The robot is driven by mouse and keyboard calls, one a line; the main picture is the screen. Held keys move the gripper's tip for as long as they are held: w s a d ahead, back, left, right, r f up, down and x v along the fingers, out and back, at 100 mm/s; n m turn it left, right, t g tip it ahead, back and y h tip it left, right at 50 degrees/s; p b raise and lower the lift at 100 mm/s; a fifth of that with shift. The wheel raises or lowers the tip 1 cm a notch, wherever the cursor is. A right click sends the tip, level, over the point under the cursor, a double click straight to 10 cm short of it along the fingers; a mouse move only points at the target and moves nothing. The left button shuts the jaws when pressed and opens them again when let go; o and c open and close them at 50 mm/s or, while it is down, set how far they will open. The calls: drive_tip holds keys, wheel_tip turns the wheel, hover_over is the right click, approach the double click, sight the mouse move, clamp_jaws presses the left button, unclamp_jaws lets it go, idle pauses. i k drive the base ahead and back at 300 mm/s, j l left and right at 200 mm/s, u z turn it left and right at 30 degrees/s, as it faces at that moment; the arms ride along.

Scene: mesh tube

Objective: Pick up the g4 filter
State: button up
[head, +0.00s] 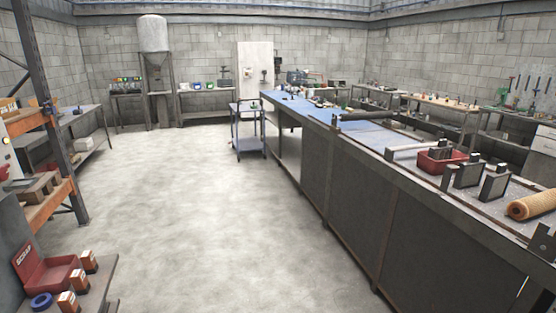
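No label reading g4 shows, so I cannot tell for certain which thing is the g4 filter. A tan mesh-like tube (535,205) lies on its side at the right end of the long workbench (345,145), its round open end facing left. The right frame edge cuts it off. Several small boxes with orange and white markings (89,262) stand on a low surface at the lower left; their print is too small to read. My gripper is not in view.
A red bin marked scrap (52,276) and a blue ring (41,301) are at the lower left. A red tray (440,162) and dark metal blocks (495,183) sit near the tube. A blue cart (249,145) stands by the bench's far end. The floor (190,210) is clear.

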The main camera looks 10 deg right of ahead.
sight(495, 185)
drive_tip(key=z, duration=0.65)
drive_tip(key=i+j+z, duration=0.2)
drive_tip(key=i+z, duration=0.25)
drive_tip(key=i+j+z, duration=0.15)
drive_tip(key=j+z, duration=0.15)
drive_tip(key=z, duration=0.15)
drive_tip(key=i+j+z, duration=0.25)
drive_tip(key=j+z, duration=0.25)
drive_tip(key=i+j, duration=0.15)
drive_tip(key=j, duration=0.25)
drive_tip(key=i+j+z, duration=0.1)
drive_tip(key=j, duration=0.3)
drive_tip(key=i+j, duration=0.2)
drive_tip(key=j, duration=0.25)
drive_tip(key=i+j+z, duration=0.1)
drive_tip(key=j, duration=0.3)
drive_tip(key=i+j, duration=0.2)
drive_tip(key=j, duration=0.25)
drive_tip(key=i+j+z, duration=0.1)
drive_tip(key=j, duration=0.3)
drive_tip(key=k+j, duration=0.15)
drive_tip(key=j, duration=0.2)
drive_tip(key=k+j, duration=0.1)
drive_tip(key=j, duration=0.25)
drive_tip(key=k+j, duration=0.15)
drive_tip(key=j, duration=0.2)
drive_tip(key=l+u, duration=0.2)
